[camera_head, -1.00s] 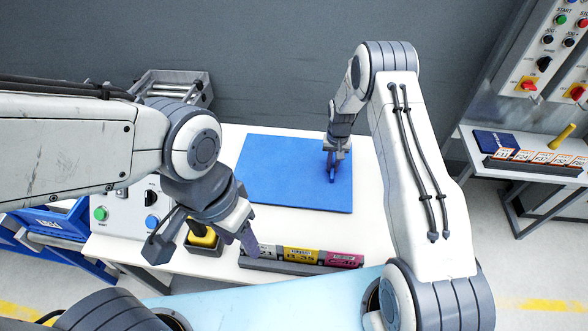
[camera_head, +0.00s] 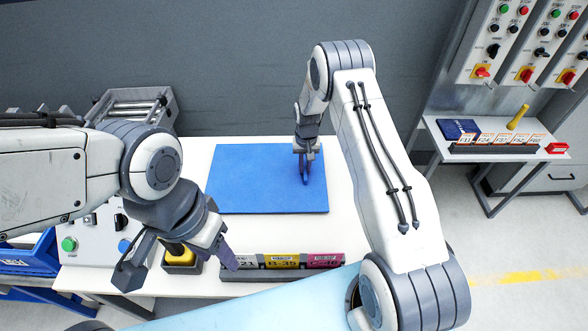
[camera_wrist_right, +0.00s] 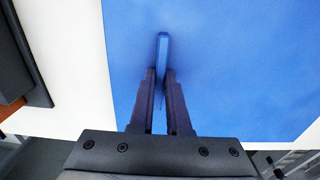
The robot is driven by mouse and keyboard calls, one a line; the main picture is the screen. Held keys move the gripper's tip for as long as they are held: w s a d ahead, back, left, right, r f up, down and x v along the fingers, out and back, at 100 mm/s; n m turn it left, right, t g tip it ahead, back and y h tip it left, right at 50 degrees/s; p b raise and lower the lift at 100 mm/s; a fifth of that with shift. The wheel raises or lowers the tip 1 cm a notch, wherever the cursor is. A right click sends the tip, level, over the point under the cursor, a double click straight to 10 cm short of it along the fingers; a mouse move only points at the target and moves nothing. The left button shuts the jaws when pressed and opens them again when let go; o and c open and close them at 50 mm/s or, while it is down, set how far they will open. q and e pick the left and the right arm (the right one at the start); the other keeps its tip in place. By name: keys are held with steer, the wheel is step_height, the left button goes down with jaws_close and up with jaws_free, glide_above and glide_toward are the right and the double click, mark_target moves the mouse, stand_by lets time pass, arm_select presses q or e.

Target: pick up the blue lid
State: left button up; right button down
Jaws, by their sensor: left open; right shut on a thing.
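The blue lid (camera_wrist_right: 162,48) is a thin piece seen edge-on in the right wrist view, between the fingertips of my right gripper (camera_wrist_right: 161,88). In the head view the lid (camera_head: 305,178) hangs below my right gripper (camera_head: 306,158), over the blue mat (camera_head: 250,190). My right gripper is shut on it. I cannot tell whether the lid touches the mat. My left gripper (camera_head: 222,245) is open and empty, over the front of the white table near the labelled blocks.
A rack of labelled blocks (camera_head: 283,262) lies along the table's front edge. A yellow-topped item (camera_head: 180,254) and a control box with buttons (camera_head: 98,235) stand left of it. A metal roller frame (camera_head: 137,108) is at the back left. A side table (camera_head: 490,152) stands at the right.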

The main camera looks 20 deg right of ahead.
steer(key=r+b, duration=0.1)
steer(key=r, duration=0.1)
steer(key=d+r+b, duration=0.1)
steer(key=r, duration=0.1)
steer(key=shift+w, duration=0.15)
steer(key=w+d+r+b, duration=0.2)
steer(key=d+r+b, duration=0.3)
steer(key=d, duration=0.5)
step_height(320, 180, up, 9)
steer(key=p, duration=0.7)
steer(key=shift+s+a, duration=0.3)
steer(key=shift+a, duration=0.15)
steer(key=shift+f, duration=0.15)
